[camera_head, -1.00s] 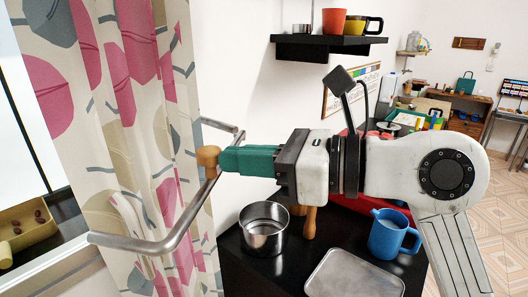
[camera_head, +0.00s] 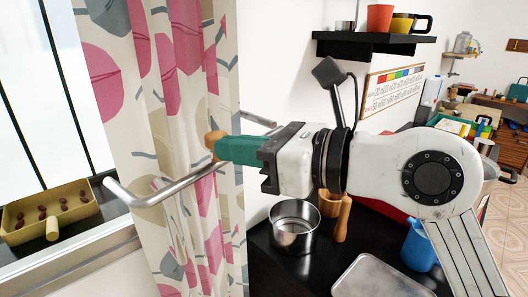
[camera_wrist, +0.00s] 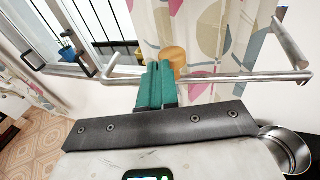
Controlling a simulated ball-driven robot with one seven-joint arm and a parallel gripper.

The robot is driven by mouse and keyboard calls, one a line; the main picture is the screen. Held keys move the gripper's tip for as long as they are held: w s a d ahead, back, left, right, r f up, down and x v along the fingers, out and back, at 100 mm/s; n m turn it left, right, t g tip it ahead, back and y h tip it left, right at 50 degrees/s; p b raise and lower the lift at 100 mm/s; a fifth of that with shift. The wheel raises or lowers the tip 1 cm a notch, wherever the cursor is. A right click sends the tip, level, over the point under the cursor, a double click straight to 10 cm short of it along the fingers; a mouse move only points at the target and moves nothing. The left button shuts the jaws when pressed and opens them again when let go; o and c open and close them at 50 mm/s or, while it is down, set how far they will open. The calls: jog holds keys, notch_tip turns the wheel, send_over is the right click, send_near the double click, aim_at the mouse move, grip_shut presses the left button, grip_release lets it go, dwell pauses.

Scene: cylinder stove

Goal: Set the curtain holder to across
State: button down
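The curtain holder is a metal bar (camera_head: 165,192) with a round wooden knob (camera_head: 213,142), in front of the patterned curtain (camera_head: 180,110) in the head view. The bar bends at its left end near the window; its right part passes behind my gripper (camera_head: 222,149). In the wrist view the bar (camera_wrist: 225,78) runs across the picture and the knob (camera_wrist: 174,58) shows just beyond the fingertips. My gripper's green fingers (camera_wrist: 155,72) lie close together, with no clear gap. They are at the knob; whether they press on it is hidden.
A steel pot (camera_head: 294,232), a wooden mill (camera_head: 342,218), a tray (camera_head: 375,280) and a blue jug (camera_head: 420,246) stand on the black counter below my arm. A black shelf (camera_head: 375,44) hangs above. A yellow box (camera_head: 80,205) sits by the window.

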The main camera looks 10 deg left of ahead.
aim_at(211, 140)
jog(key=shift+r+x, duration=0.1)
jog(key=shift+x, duration=0.9)
jog(key=shift+r+x, duration=0.15)
jog(key=shift+x, duration=0.85)
